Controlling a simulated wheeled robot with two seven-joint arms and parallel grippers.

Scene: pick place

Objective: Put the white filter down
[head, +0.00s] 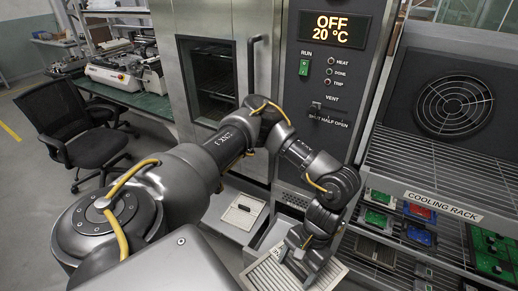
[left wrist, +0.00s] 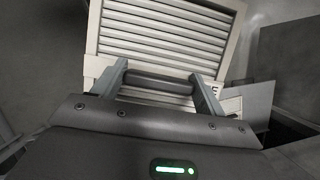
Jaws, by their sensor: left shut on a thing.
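The white filter (head: 266,275) is a flat, pale panel with parallel slats. It is at the bottom of the head view, low in front of the oven. It also fills the upper middle of the left wrist view (left wrist: 165,40). My left gripper (head: 295,258) is over it. In the left wrist view its two fingers (left wrist: 160,84) are shut on the filter's dark handle bar. My gripper and forearm hide part of the filter in the head view. I cannot tell whether its underside touches anything. My right gripper is in neither view.
The oven (head: 225,75) stands behind, its display (head: 339,30) reading OFF 20 °C. A pale panel with a handle (head: 243,211) lies at its base. The cooling rack (head: 440,205) with several boards is close on the right. A black chair (head: 85,130) and clear floor are left.

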